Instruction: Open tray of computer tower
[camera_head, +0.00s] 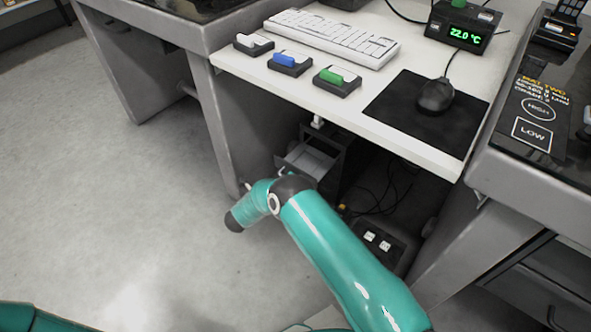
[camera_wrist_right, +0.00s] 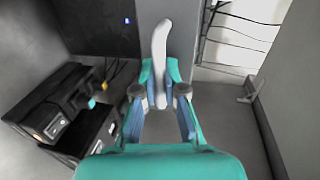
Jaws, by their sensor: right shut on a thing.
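The computer tower (camera_head: 345,152) is a dark box under the white desk, partly hidden by my right arm. Its tray (camera_head: 310,158) stands out of the front, and its pale inside shows. In the right wrist view, my right gripper (camera_wrist_right: 160,98) is shut on a white curved handle (camera_wrist_right: 160,50), which rises from between the fingertips. A dark panel with a small blue light, seemingly the tower (camera_wrist_right: 95,25), fills the upper left of that view. In the head view my right gripper is hidden behind my wrist. My left gripper is not in view.
The white desk (camera_head: 420,135) overhangs the tower, with a keyboard (camera_head: 335,37), mouse (camera_head: 436,95) and coloured switches on top. Cables and a dark socket box (camera_head: 385,250) lie right of the tower. Grey table legs stand either side. Floor (camera_head: 110,220) at left is clear.

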